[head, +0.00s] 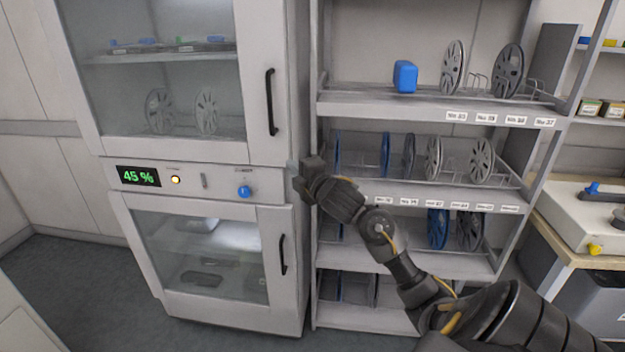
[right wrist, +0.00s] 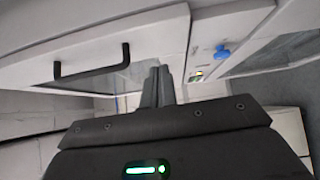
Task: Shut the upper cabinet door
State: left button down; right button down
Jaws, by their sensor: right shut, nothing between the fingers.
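The upper cabinet door (head: 257,60) has a grey frame, a glass pane and a dark vertical handle (head: 270,102) near its right edge. It lies flush or nearly flush with the cabinet front; I cannot tell if a small gap is left. In the right wrist view the upper door (right wrist: 170,32) and its handle (right wrist: 92,62) show too. My right gripper (head: 297,176) is shut and empty, beside the cabinet's right front edge, just below the door's lower right corner. In the right wrist view its fingers (right wrist: 158,86) point towards the cabinet; contact cannot be made out. My left gripper is out of view.
Below the upper door is a control panel (head: 215,184) with a 45 % display and a blue knob (head: 244,191). The lower cabinet door (head: 180,305) looks shut. A shelf rack (head: 415,190) with reels stands close on the right, behind my right arm. Floor is free at the left.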

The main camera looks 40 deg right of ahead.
jog(key=s, duration=0.6)
jog(key=shift+f, duration=0.25)
